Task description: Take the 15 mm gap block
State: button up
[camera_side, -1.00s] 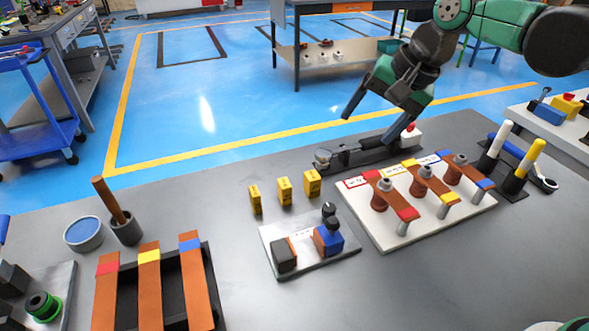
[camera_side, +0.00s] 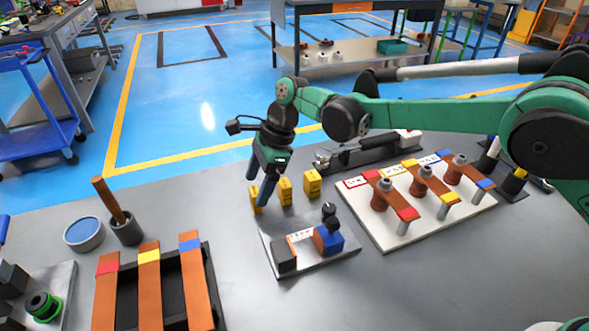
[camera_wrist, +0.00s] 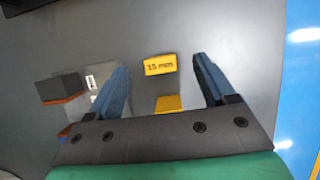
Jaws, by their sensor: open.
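The 15 mm gap block (camera_wrist: 160,65) is a small yellow block with its black label readable in the wrist view. It is the leftmost of the yellow blocks in the side view (camera_side: 253,201), partly covered by a finger. My gripper (camera_side: 257,191) is open, with its blue fingers pointing down above the block. In the wrist view the label lies between the two fingertips, with free space on both sides. No contact shows, and the exact height gap cannot be told.
Two more yellow blocks (camera_side: 285,190) (camera_side: 312,183) stand to the right. A grey plate (camera_side: 305,262) with black and blue blocks lies in front. A board with copper bars (camera_side: 430,212) is to the right.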

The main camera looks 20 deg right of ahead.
jog(key=shift+x, duration=0.75)
jog(key=shift+c, duration=0.3)
grip_shut()
